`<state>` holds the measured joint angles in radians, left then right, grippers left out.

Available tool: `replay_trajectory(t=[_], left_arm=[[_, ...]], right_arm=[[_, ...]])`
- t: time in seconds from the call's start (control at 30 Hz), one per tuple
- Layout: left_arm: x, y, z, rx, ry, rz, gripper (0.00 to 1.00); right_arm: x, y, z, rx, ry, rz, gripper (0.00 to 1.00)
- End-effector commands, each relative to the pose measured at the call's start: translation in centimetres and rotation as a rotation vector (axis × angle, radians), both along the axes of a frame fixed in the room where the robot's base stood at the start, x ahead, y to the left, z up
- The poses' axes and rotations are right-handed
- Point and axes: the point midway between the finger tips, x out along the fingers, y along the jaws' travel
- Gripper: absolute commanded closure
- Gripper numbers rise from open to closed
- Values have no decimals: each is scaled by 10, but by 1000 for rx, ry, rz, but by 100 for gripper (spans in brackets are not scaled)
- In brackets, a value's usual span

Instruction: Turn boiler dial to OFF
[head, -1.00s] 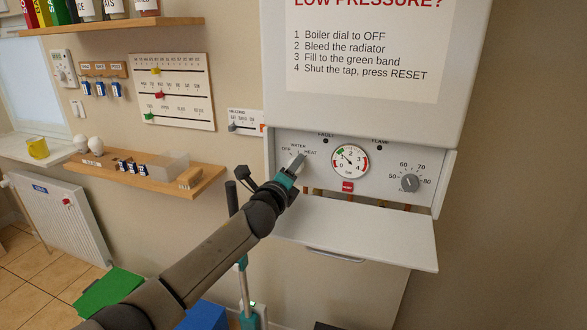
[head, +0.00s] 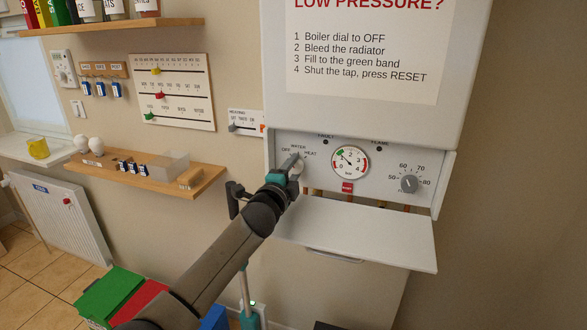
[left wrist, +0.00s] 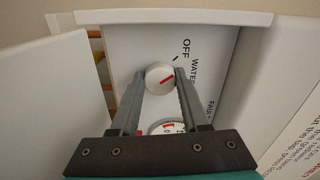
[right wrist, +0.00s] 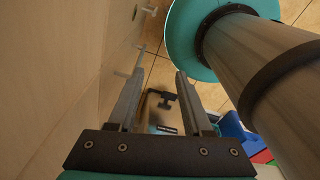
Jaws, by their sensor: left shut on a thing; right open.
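The boiler dial (left wrist: 160,77) is a round white knob with a red mark, on the boiler's control panel (head: 425,160). In the left wrist view its red mark slants up to the right, roughly towards the WATER label (left wrist: 193,72) and not at the OFF label (left wrist: 186,49). My left gripper (head: 296,164) is shut on the dial, with one finger on each side of it. In the head view the gripper hides much of the dial. My right gripper (right wrist: 161,70) is open and empty, low by a pale wall.
The pressure gauge (head: 349,161), red RESET button (head: 347,187) and grey temperature knob (head: 409,184) are right of the dial. The open white flap (head: 370,237) juts out below the panel. A wooden shelf (head: 205,183) is to the left.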

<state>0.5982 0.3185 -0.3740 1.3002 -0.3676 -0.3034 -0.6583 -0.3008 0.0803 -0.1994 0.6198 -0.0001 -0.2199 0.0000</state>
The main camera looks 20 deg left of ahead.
Motion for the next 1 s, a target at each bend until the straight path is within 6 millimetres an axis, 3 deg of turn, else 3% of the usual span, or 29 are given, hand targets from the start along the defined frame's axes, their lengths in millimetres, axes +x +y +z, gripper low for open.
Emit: replay_trajectory(t=[0.33, 0.9, 0.93, 1.0], left_arm=[[0, 0, 0, -156, 5, 1, 100], [0, 0, 0, -185, 6, 1, 100], [0, 0, 0, -185, 6, 1, 51], [0, 0, 0, -185, 6, 1, 43]], right_arm=[[0, 0, 3, 0, 0, -1, 50], [1, 1, 3, 1, -1, 0, 50], [1, 1, 3, 1, -1, 0, 50], [1, 1, 3, 1, -1, 0, 50]])
